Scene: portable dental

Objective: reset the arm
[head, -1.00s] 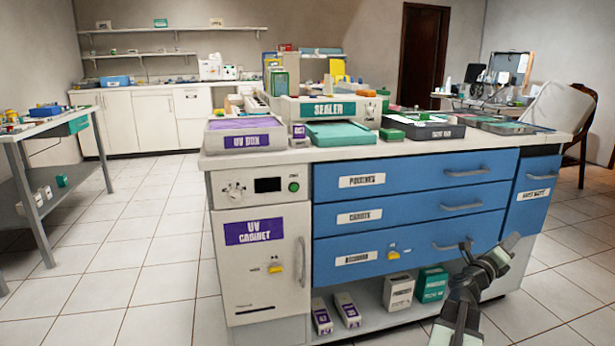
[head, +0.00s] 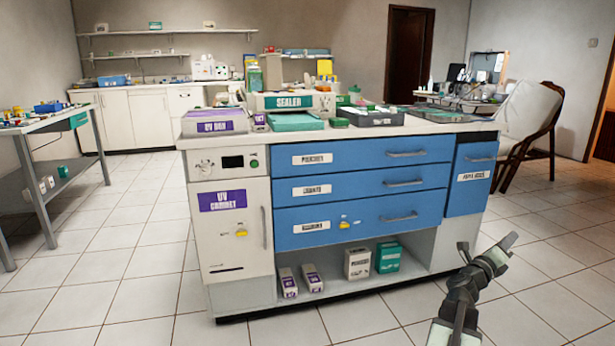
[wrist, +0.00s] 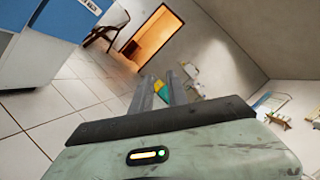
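My arm rises at the lower right of the head view, and my gripper (head: 503,246) is over the tiled floor, right of the blue-drawer counter and clear of it. A small yellow thing (head: 509,241) shows at the fingertips. In the wrist view my gripper (wrist: 168,88) has its two grey fingers close together, with a small yellow and teal thing (wrist: 160,93) between them. It appears gripped; its full shape is hidden by the fingers.
The counter with blue drawers (head: 361,189) and a UV cabinet door (head: 229,232) stands ahead. A side table (head: 38,128) is at left. A chair (head: 533,125) stands at far right. Tiled floor is open around my gripper and in front.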

